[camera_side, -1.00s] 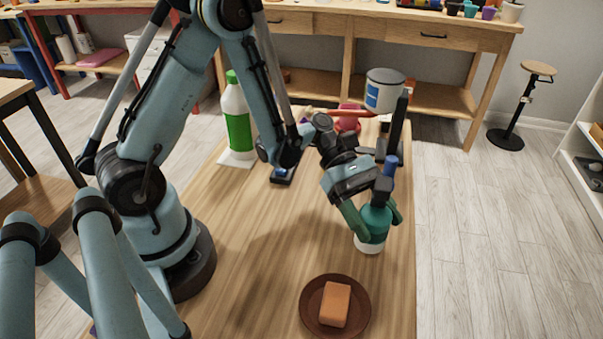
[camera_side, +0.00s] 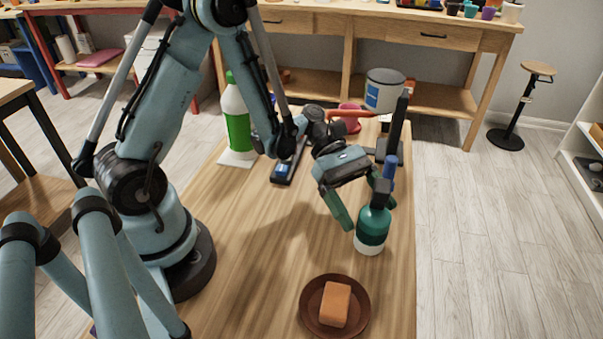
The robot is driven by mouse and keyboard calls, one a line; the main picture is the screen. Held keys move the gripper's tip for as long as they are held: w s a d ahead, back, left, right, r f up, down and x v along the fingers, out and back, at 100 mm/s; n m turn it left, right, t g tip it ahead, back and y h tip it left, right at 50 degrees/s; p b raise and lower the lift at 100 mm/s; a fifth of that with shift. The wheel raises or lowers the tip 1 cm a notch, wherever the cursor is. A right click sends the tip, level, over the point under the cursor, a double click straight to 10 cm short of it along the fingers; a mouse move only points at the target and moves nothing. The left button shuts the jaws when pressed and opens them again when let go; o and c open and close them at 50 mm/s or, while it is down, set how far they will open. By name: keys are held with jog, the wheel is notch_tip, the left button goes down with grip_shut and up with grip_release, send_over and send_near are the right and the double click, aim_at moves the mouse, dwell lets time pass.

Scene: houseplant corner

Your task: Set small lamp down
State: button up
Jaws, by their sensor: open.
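The small lamp (camera_side: 372,226) stands upright on the wooden table (camera_side: 270,265), near its right edge. It looks like a bottle, with a green body, a white bottom and a dark top with a blue part. My gripper (camera_side: 364,207) is open beside and behind it. One green finger is to the lamp's left, with a gap between them. The other finger is partly hidden behind the lamp's top, so I cannot tell whether it touches.
A brown saucer (camera_side: 309,322) with an orange block (camera_side: 334,304) is in front of the lamp. A black upright stand (camera_side: 397,128) is behind it. A green-and-white bottle (camera_side: 238,122) and a dark flat device (camera_side: 287,165) are farther left. The table's middle is clear.

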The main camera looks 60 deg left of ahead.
jog(key=s+a+r+m+t+y, duration=0.3)
jog(key=a+r+m+t+y, duration=0.4)
jog(key=m, duration=1)
jog(key=a+r+y, duration=0.2)
jog(key=a+y, duration=0.2)
jog(key=y, duration=0.2)
jog(key=shift+s+m+y, duration=0.3)
jog(key=shift+s+m, duration=0.05)
jog(key=shift+m, duration=0.05)
jog(key=shift+r, duration=0.1)
